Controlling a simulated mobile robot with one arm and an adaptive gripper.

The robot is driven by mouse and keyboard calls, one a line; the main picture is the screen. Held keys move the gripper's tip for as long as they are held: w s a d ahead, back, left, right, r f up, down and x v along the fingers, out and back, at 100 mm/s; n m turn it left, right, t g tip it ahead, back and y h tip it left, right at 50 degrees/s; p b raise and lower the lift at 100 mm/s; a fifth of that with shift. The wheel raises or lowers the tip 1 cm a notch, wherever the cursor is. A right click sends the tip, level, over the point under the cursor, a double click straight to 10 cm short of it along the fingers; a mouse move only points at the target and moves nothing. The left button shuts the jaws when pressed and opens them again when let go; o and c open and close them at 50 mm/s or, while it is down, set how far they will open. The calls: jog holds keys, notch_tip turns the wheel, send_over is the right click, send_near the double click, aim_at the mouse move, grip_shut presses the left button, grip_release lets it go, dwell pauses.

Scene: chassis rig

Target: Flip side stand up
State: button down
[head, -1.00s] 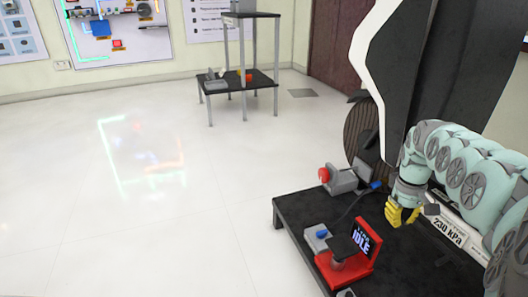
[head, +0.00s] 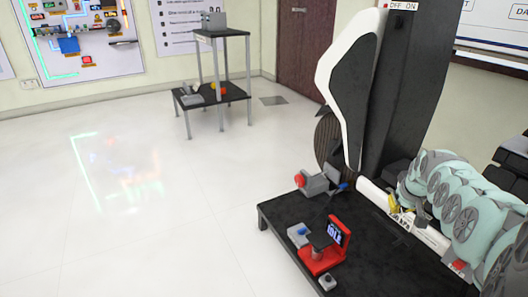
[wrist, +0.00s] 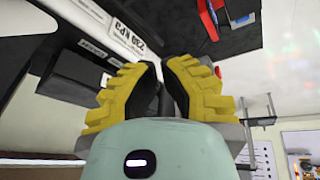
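My gripper (head: 402,209) is at the right in the head view, beside the white tube-like part at the back right of the black platform. In the wrist view my gripper (wrist: 164,64) shows two yellow fingers with dark inner pads, their tips apart. A thin dark shape (wrist: 163,102) shows between the fingers; I cannot tell whether it is the side stand or part of my gripper. A small dark bar (head: 402,240) lies low by the platform's right part, just below my gripper. I cannot clearly make out the side stand.
The black platform (head: 275,212) carries a red device with an "IDLE" screen (head: 340,234) and a grey unit with a red knob (head: 318,182). A tall black and white panel (head: 352,80) stands behind it. A shelf table (head: 212,99) is at the back. The floor left is clear.

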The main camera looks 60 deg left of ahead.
notch_tip(320, 180, up, 6)
jog(key=w+d+m+t+y+p, duration=0.1)
jog(key=w+d+t+p, duration=0.1)
jog(key=p, duration=0.2)
jog(key=shift+w, duration=0.25)
